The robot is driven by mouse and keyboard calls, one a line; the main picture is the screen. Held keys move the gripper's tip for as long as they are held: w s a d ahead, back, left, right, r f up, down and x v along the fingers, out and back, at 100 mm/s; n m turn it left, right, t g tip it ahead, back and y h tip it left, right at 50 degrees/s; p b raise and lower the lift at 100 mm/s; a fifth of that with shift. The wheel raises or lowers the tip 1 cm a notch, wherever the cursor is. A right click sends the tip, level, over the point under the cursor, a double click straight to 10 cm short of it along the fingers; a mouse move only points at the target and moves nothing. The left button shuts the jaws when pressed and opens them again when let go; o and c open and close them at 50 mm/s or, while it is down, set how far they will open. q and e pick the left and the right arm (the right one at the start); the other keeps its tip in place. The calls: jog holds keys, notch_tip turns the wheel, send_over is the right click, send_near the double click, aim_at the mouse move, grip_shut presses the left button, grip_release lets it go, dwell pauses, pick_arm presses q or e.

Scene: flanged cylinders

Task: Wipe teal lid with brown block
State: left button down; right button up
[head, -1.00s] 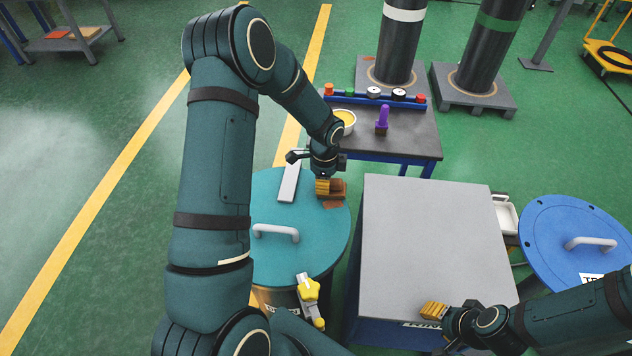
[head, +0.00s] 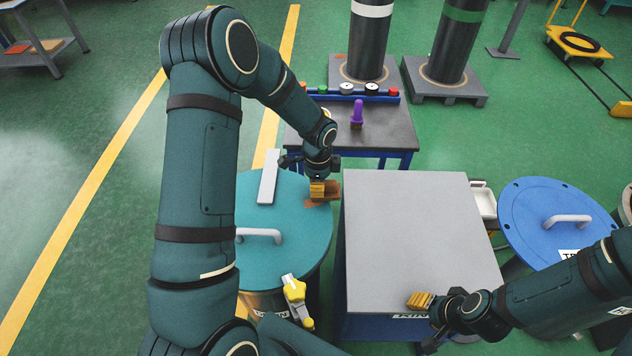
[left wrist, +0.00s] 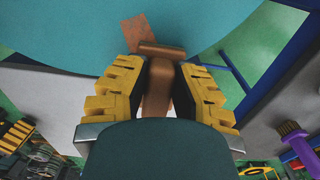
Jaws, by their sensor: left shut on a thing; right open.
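The teal lid (head: 285,220) tops a drum at centre left and has a pale handle (head: 258,235). A brown patch (head: 312,203) lies on the lid near its far right edge; it also shows in the left wrist view (left wrist: 132,28). My left gripper (head: 317,190) is over that edge of the lid, shut on the brown block (head: 332,188). In the left wrist view the block (left wrist: 157,80) sits between the yellow fingers. I cannot tell whether it touches the lid. My right gripper (head: 421,300) is open and empty over the front of the grey-topped box.
The grey-topped box (head: 415,230) stands right of the drum. A blue lid (head: 535,215) is farther right. A dark table (head: 385,130) with a purple-handled brush (head: 357,112) stands behind. A white bar (head: 268,178) lies on the teal lid, and a yellow valve (head: 294,290) is at its front.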

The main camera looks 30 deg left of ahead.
pick_arm(q)
jog(key=shift+s+d+f, duration=0.1)
jog(key=shift+s+d, duration=0.05)
jog(key=shift+s, duration=0.25)
jog(key=shift+s+a+p, duration=0.2)
jog(key=shift+s+a, duration=0.3)
jog(key=shift+a, duration=0.55)
jog(key=shift+s+a+p, duration=0.2)
jog(key=shift+s+a, duration=0.25)
jog(key=shift+a, duration=0.55)
jog(key=shift+s+a+p, duration=0.2)
jog(key=shift+s+a, duration=0.3)
jog(key=shift+a, duration=0.55)
jog(key=shift+s+a, duration=0.45)
jog(key=shift+a, duration=0.4)
jog(key=shift+s+a, duration=0.4)
jog(key=shift+a, duration=0.45)
jog(key=shift+a+r+p, duration=0.15)
jog(key=shift+r+p, duration=1.3)
jog(key=shift+r, duration=0.2)
jog(key=shift+r+p, duration=0.95)
jog(key=shift+r, duration=0.4)
